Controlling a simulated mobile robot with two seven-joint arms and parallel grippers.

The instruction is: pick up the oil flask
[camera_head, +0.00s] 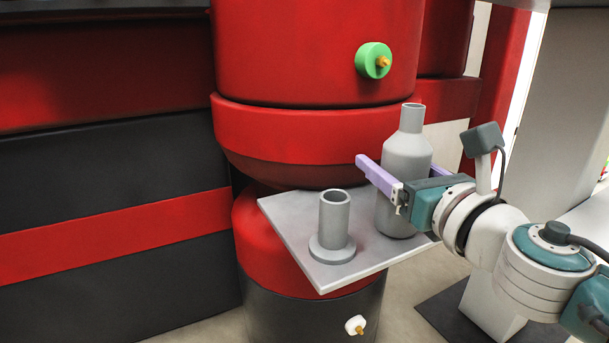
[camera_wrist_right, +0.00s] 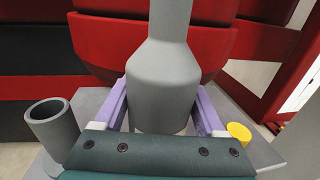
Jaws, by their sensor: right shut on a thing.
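The oil flask (camera_head: 406,160) is a grey bottle with a narrow neck. It stands upright at the right part of a grey plate (camera_head: 290,220). My right gripper (camera_head: 385,175) comes in from the right and is shut on the flask's body, with a purple finger on either side. In the right wrist view the flask (camera_wrist_right: 163,80) fills the middle, between the two purple fingers of the gripper (camera_wrist_right: 160,105). Whether its base touches the plate is hard to tell. My left gripper is not in view.
A grey flanged tube (camera_head: 334,222) stands on the plate left of the flask. A large red press (camera_head: 300,50) with a green knob (camera_head: 373,60) rises behind. A white knob (camera_head: 355,324) sits below the plate. A yellow cap (camera_wrist_right: 239,133) shows right of the flask.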

